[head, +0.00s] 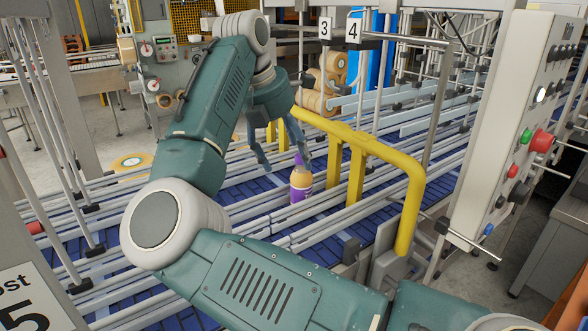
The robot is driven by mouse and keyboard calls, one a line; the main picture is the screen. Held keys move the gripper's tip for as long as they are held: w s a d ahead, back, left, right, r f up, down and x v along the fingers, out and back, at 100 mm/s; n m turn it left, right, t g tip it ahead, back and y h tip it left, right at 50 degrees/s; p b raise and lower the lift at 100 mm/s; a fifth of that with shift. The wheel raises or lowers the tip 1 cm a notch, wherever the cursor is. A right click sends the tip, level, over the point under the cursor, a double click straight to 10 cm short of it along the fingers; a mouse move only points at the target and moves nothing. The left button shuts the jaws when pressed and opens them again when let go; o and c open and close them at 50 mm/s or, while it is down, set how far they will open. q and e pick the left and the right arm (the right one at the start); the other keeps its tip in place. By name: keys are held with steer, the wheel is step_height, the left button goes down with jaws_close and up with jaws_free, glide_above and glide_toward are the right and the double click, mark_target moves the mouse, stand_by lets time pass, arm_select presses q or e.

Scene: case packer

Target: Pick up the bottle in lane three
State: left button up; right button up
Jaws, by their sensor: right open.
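Number signs 3 (325,28) and 4 (353,31) hang at the back, above the lanes. My left gripper is out of view.
A yellow guard rail (366,145) stands just right of the bottle. A control panel (510,130) with buttons rises at the right. Metal guide rails (330,210) run along the blue lanes. A 5 sign (28,308) is at the lower left.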

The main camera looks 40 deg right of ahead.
steer(key=shift+v, duration=1.55)
